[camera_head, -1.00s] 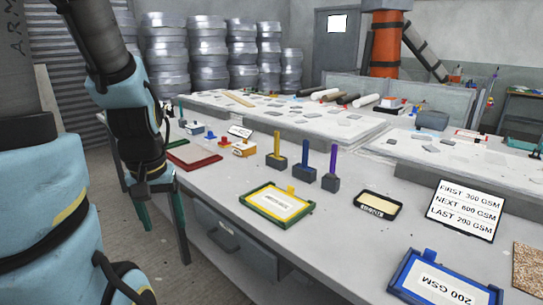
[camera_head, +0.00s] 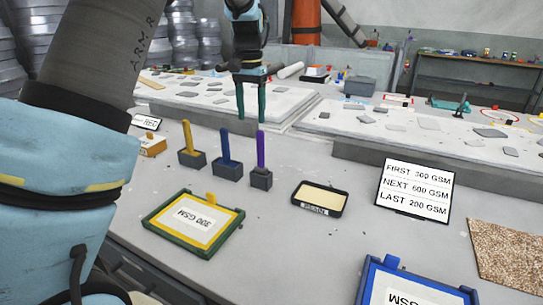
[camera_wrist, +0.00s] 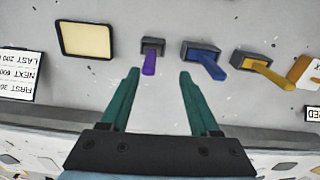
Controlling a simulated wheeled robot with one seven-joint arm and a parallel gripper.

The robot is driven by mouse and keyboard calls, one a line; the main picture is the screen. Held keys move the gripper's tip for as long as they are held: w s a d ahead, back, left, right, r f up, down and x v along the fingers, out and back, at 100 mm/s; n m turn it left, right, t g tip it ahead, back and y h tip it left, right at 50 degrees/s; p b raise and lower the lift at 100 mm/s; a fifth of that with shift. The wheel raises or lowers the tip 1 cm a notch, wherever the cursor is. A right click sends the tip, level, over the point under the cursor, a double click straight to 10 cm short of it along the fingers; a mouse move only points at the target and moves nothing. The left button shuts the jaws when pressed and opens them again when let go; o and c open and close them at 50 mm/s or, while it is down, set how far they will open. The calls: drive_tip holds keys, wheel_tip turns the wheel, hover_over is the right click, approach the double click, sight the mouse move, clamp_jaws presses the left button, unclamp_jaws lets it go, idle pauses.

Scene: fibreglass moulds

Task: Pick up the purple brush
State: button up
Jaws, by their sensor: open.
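The purple brush (camera_head: 261,152) stands upright in a small dark holder (camera_head: 261,180) on the table, at the right end of a row of brushes. It also shows in the wrist view (camera_wrist: 149,62), ahead of my fingertips and roughly between their lines. My gripper (camera_head: 251,118) is open and empty, with green fingers pointing down, above and behind the purple brush in the head view. It also shows in the wrist view (camera_wrist: 158,72). Nothing is between the fingers, and they appear apart from the brush.
A blue brush (camera_head: 225,147) and a yellow brush (camera_head: 188,137) stand in holders to the left. A black-rimmed tray (camera_head: 298,194) lies to the right. Also on the table are a yellow-green frame (camera_head: 152,223), a blue frame (camera_head: 366,285) and an order sign (camera_head: 415,188).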

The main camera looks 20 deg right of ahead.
drive_tip(key=shift+d, duration=1)
drive_tip(key=shift+w+d+f+m, duration=0.1)
drive_tip(key=shift+d+f+m, duration=0.15)
drive_tip(key=shift+d+m, duration=0.05)
wheel_tip(320, 180, down, 4)
drive_tip(key=shift+f+p, duration=0.2)
drive_tip(key=shift+p, duration=0.4)
drive_tip(key=p, duration=0.2)
hover_over(261, 167)
drive_tip(key=shift+w+d+f, duration=0.1)
drive_tip(key=shift+w+f, duration=0.1)
drive_tip(key=shift+f, duration=1.2)
drive_tip(key=shift+w+d+f, duration=0.1)
drive_tip(key=shift+w+f, duration=0.1)
drive_tip(key=shift+f, duration=1.15)
clamp_jaws()
